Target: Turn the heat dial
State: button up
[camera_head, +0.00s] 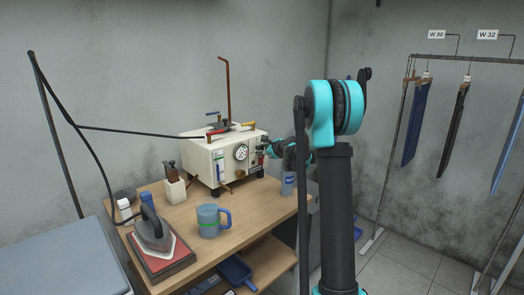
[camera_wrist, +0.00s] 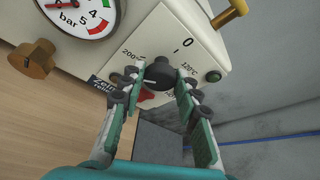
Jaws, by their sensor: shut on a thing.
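The heat dial (camera_wrist: 159,74) is a black round knob on the front of a cream machine, with 0, 120°C and 200° marked around it. My gripper (camera_wrist: 160,82) has one finger on each side of the dial, shut on it. In the head view my gripper (camera_head: 264,150) reaches the right part of the machine's (camera_head: 203,163) front, and my arm and gripper hide the dial there. The dial's pointer is hard to read in the wrist view.
Trousers hang at the right.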

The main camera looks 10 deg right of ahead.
dwell(0.3)
jog(key=o, duration=1.1)
jog(key=shift+o, duration=0.2)
jog(key=v, duration=1.2)
